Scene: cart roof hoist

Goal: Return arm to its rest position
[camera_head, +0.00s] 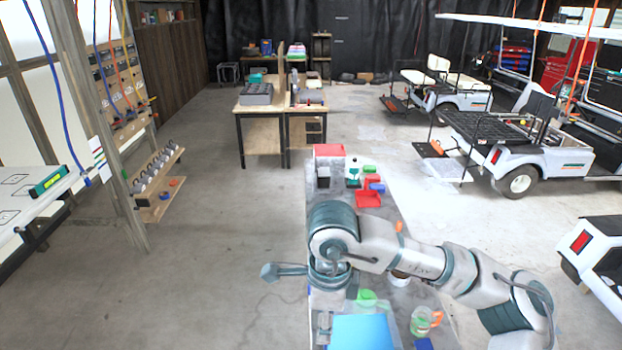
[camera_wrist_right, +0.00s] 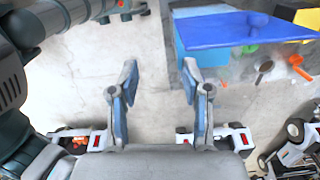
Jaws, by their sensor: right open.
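My right arm comes in from the right in the head view and reaches left over the long workbench (camera_head: 398,222). My right gripper (camera_head: 272,271) sticks out past the bench's left edge, above the concrete floor. In the right wrist view the two fingers of this gripper (camera_wrist_right: 160,84) stand wide apart with only bare floor between them, so it is open and empty. My left gripper is in neither view. Part of the bench is hidden behind the right arm.
The bench holds a red bin (camera_head: 368,198), a red-and-white box (camera_head: 328,151), a green cup (camera_head: 366,299), a clear pitcher (camera_head: 423,320) and a blue panel (camera_head: 361,332). White carts (camera_head: 520,150) stand at right.

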